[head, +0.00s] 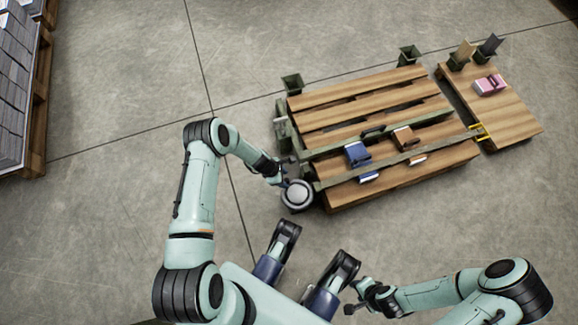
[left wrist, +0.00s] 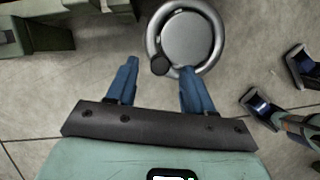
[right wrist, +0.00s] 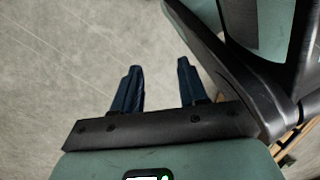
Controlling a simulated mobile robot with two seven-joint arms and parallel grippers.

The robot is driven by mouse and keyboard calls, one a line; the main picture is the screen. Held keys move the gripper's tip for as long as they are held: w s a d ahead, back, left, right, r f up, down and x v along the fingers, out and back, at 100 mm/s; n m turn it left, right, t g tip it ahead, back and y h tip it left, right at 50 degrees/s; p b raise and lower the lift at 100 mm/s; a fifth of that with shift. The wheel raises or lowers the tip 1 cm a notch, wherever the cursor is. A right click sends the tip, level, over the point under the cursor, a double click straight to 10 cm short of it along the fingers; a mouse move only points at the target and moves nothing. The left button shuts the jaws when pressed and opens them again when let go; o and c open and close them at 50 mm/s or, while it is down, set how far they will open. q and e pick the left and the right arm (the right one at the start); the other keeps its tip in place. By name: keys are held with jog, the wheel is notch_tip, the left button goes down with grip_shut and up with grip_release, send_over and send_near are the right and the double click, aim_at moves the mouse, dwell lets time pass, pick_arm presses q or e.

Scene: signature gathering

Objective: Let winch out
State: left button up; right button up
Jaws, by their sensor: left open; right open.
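The winch wheel (head: 298,195) is a round grey handwheel at the near left corner of the slatted wooden platform (head: 345,190). In the left wrist view the wheel (left wrist: 187,35) shows a silver disc, a ring rim and a dark knob (left wrist: 160,66) on the rim's near side. My left gripper (head: 284,182) is open at the wheel. In its wrist view the two blue fingers stand apart, with the knob between their tips; I cannot tell whether they touch it. My right gripper (right wrist: 158,64) is open and empty, over bare floor, away from the winch.
A green rail with a blue item (head: 357,154) and a brown item (head: 404,138) crosses the platform. A smaller wooden platform (head: 515,125) with a pink item (head: 489,85) stands at the right. Stacked grey sheets (head: 15,80) are at the far left. The floor between is clear.

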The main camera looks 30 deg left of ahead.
aim_at(286, 180)
pick_arm(q)
jog(key=b+x, duration=0.1)
jog(key=x, duration=0.4)
jog(key=shift+f+b, duration=0.15)
jog(key=shift+b, duration=0.15)
pick_arm(e)
jog(key=shift+g, duration=0.7)
jog(key=s, duration=0.1)
jog(key=s+f, duration=0.2)
jog(key=s, duration=0.1)
jog(key=shift+d, duration=0.2)
pick_arm(q)
grip_shut()
